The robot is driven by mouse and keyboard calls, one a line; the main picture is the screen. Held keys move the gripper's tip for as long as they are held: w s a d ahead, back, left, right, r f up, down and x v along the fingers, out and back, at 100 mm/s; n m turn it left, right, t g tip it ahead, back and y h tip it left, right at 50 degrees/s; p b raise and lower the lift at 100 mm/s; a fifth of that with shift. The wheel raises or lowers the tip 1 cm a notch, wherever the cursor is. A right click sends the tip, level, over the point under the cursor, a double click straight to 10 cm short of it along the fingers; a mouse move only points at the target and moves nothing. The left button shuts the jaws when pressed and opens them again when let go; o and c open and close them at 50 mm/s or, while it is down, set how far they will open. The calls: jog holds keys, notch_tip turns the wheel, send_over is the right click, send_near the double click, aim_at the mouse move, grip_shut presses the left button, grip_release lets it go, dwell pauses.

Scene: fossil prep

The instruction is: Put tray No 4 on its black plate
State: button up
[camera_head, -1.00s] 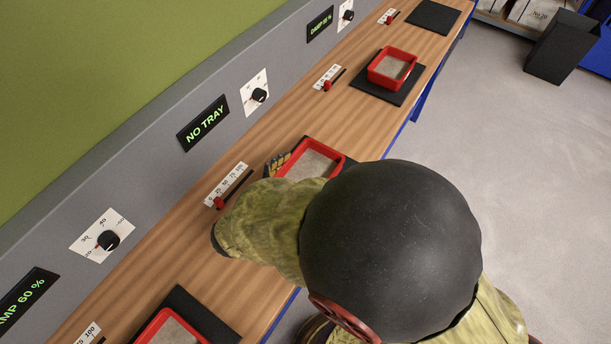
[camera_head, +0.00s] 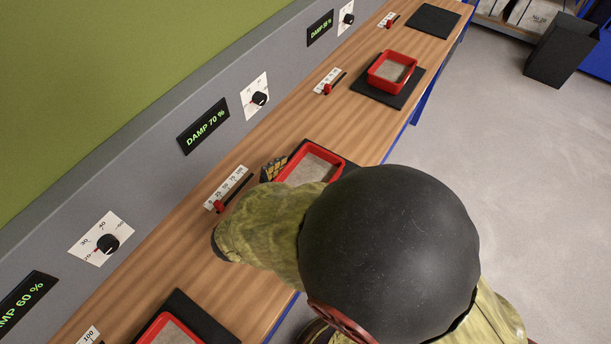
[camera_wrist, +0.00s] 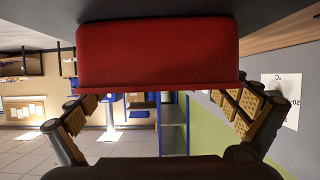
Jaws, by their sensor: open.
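A red tray (camera_head: 333,152) of pale sand sits on a black plate (camera_head: 350,168) in the middle of the bench. No number on it can be read. The panel display (camera_head: 205,127) behind it reads DAMP 70 %. My gripper (camera_head: 274,168) is at the tray's near-left end, mostly hidden by my arm. In the wrist view my gripper (camera_wrist: 160,108) is open, with padded fingers apart on either side. The red tray (camera_wrist: 157,55) fills the upper middle of that view, upside down, over the dark plate (camera_wrist: 205,8).
Another red tray (camera_head: 371,80) sits on its black plate further along, and one (camera_head: 160,328) is at the near end. An empty black plate (camera_head: 433,20) lies at the far end. A slider (camera_head: 219,206) stands left of my gripper. A dark bin (camera_head: 560,48) stands on the floor.

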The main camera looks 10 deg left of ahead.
jog(key=p+v, duration=0.4)
jog(key=v, duration=0.8)
jog(key=shift+a+p, duration=0.1)
jog(key=shift+p, duration=0.25)
jog(key=w+a+r+y, duration=0.4)
jog(key=w+r+y, duration=0.4)
jog(key=w, duration=0.5)
jog(key=w+d+r+n+g+y, duration=0.1)
jog(key=w+d+r+n+y, duration=0.2)
jog(key=r, duration=0.6)
jog(key=s+d+g+h, duration=0.2)
jog(key=s+d, duration=0.4)
jog(key=d, duration=0.5)
jog(key=s+d+n+g+h, duration=0.1)
jog(key=s+d+g+h, duration=0.1)
jog(key=s+d, duration=0.4)
jog(key=s+d+g+h, duration=0.1)
jog(key=s+d, duration=0.6)
jog(key=d, duration=0.9)
jog(key=shift+d+f+g+h, duration=0.25)
jog(key=shift+f+g+h, duration=0.15)
jog(key=shift+h, duration=0.1)
